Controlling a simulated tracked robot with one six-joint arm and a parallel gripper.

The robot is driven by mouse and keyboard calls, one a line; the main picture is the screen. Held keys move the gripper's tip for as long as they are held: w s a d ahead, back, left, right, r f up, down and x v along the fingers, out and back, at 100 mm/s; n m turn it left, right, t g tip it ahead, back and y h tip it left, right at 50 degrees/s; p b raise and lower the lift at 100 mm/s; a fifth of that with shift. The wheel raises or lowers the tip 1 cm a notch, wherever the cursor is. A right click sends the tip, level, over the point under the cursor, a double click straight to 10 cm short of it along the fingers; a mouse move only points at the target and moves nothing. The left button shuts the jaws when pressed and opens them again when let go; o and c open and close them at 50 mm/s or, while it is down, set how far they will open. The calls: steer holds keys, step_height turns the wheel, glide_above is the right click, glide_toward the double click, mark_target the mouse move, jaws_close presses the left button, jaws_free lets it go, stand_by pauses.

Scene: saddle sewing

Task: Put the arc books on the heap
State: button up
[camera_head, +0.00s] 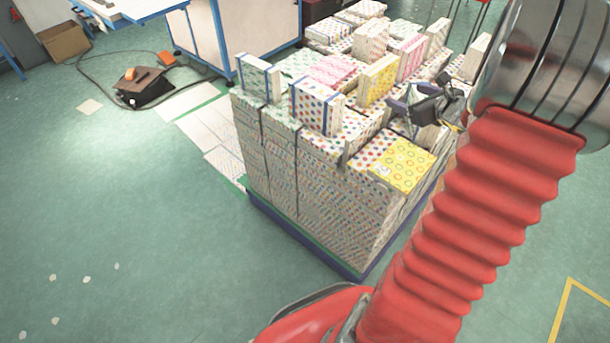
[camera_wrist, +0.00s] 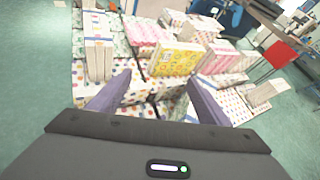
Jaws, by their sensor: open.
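The heap (camera_head: 310,175) is a tall block of patterned books stacked on a dark blue pallet, with loose bundles on top. A yellow book with ring shapes (camera_head: 403,163) lies flat at its near right corner. Another yellow patterned book (camera_head: 378,80) stands upright farther back; it also shows in the wrist view (camera_wrist: 173,59), beyond and between my fingers. I cannot tell for sure which books carry arcs. My gripper (camera_head: 398,98) is over the right part of the heap top, its purple fingers apart and empty; they also show in the wrist view (camera_wrist: 160,82).
A blue-strapped white bundle (camera_head: 316,106) stands near the heap's front edge and another (camera_head: 258,77) at its left corner. Pink-patterned books (camera_head: 335,70) lie behind. A white cabinet (camera_head: 240,35) is at the back. The green floor at left is mostly clear.

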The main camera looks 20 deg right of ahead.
steer(key=s+a+r+n+g+y, duration=0.1)
steer(key=a+r+n+g+y, duration=0.15)
steer(key=a+n, duration=0.9)
steer(key=a+r+n+g+y, duration=0.2)
steer(key=a+r+n+y, duration=0.25)
steer(key=a, duration=1.45)
steer(key=s+a+n+g+h, duration=0.1)
steer(key=s+a+n+h, duration=0.1)
steer(key=s+a+n, duration=0.3)
steer(key=s+a+n+g+h, duration=0.1)
steer(key=s+a+n+h, duration=0.2)
steer(key=s+n, duration=1)
steer(key=shift+s+a+r+n+g, duration=0.15)
steer(key=shift+a+n+g, duration=0.3)
steer(key=shift+a, duration=0.95)
